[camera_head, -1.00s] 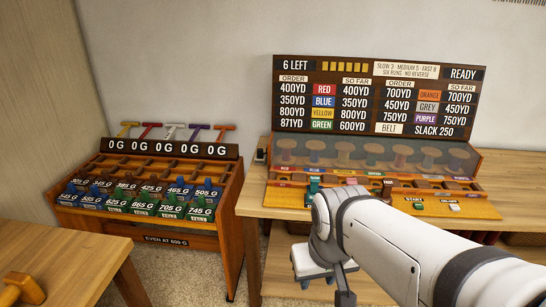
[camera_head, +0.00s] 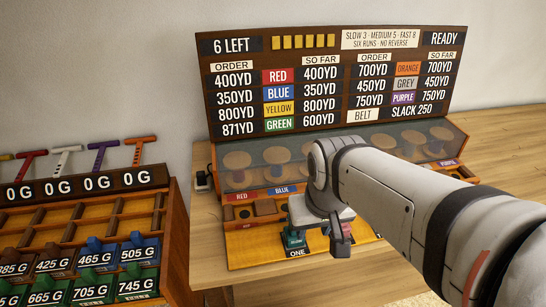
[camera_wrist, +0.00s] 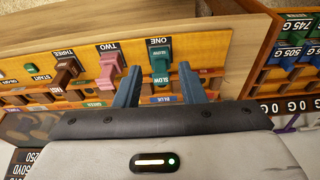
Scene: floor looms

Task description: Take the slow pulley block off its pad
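The slow pulley block (camera_wrist: 160,62) is dark green with SLOW labels. It stands on the pad (camera_wrist: 171,42) marked ONE in the wrist view. My gripper (camera_wrist: 160,69) is open, its two blue-grey fingers spread on either side of the block with gaps visible to both sides. Whether the fingers reach down to the block's height I cannot tell. In the head view the green block (camera_head: 293,239) shows at the left of my gripper, partly hidden by my wrist.
A pink block (camera_wrist: 110,66) stands on TWO and a brown FAST block (camera_wrist: 66,73) on THREE, beside it. The board (camera_head: 335,80) rises behind the loom. A weight rack (camera_head: 85,215) stands at the left.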

